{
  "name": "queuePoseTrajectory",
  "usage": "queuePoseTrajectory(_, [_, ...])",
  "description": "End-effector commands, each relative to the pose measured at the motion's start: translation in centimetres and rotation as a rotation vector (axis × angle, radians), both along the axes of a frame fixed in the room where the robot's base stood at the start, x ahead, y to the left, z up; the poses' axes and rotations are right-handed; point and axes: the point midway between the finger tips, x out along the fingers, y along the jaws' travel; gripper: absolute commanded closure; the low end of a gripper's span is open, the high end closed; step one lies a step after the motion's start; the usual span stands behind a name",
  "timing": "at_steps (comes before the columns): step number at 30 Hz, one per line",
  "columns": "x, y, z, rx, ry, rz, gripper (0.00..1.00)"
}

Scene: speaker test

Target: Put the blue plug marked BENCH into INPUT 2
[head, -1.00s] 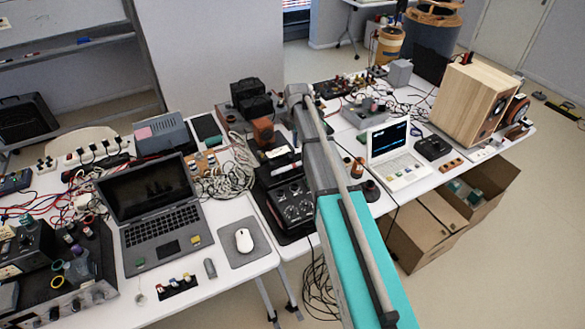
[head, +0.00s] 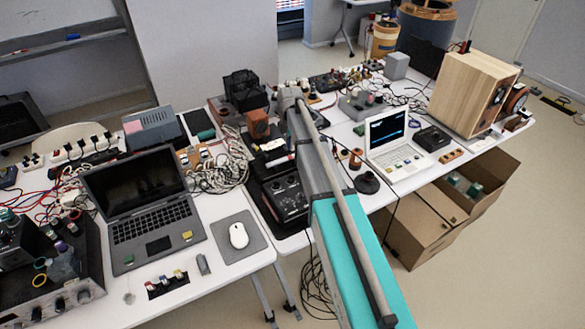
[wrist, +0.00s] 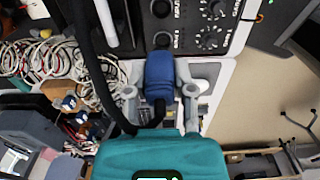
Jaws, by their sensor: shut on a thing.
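The blue plug (wrist: 160,72) is between the two grey fingers of my gripper (wrist: 160,92) in the wrist view, and the gripper is shut on it. A dark cable leads from the plug's lower end. Any BENCH marking cannot be read. Just beyond the plug is a black panel (wrist: 186,32) with round dark sockets and knobs; its lettering is too small to read, so I cannot tell which socket is INPUT 2. The plug looks apart from the sockets. In the head view a black device with knobs (head: 284,198) stands beside my arm, which hides part of it; my gripper is hidden there.
Coiled pale cables (wrist: 50,60) and a thick black cable (wrist: 92,70) lie left of the plug. In the head view a dark laptop (head: 152,221), a mouse (head: 238,236), a white laptop (head: 405,172) and a wooden speaker (head: 468,93) crowd the tables. Open floor lies right.

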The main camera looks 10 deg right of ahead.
Motion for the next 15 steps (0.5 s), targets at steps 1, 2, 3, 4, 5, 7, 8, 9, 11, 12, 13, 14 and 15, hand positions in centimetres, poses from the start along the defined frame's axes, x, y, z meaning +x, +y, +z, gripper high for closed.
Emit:
queuePoseTrajectory(1, [0.0,0.0,-1.8,0.000,0.000,0.000,1.00])
queuePoseTrajectory(2, [0.0,0.0,-2.3,0.000,0.000,0.000,1.00])
queuePoseTrajectory(3, [0.0,0.0,-3.0,0.000,0.000,0.000,1.00])
queuePoseTrajectory(4, [0.0,0.0,-3.5,0.000,0.000,0.000,1.00])
queuePoseTrajectory(5, [0.0,0.0,-4.0,0.000,0.000,0.000,1.00])
queuePoseTrajectory(7, [0.0,0.0,-5.1,0.000,0.000,0.000,1.00])
queuePoseTrajectory(8, [0.0,0.0,-5.6,0.000,0.000,0.000,1.00])
queuePoseTrajectory(9, [0.0,0.0,-6.1,0.000,-0.001,0.000,1.00])
queuePoseTrajectory(11, [0.0,0.0,-6.9,0.000,-0.001,0.001,1.00])
queuePoseTrajectory(12, [0.0,0.0,-7.3,0.000,-0.001,0.001,1.00])
queuePoseTrajectory(13, [0.0,0.1,-7.5,0.000,-0.001,0.001,1.00])
queuePoseTrajectory(14, [0.0,0.1,-7.8,0.000,-0.001,0.001,1.00])
queuePoseTrajectory(15, [0.0,0.1,-8.1,0.000,-0.001,0.001,1.00])
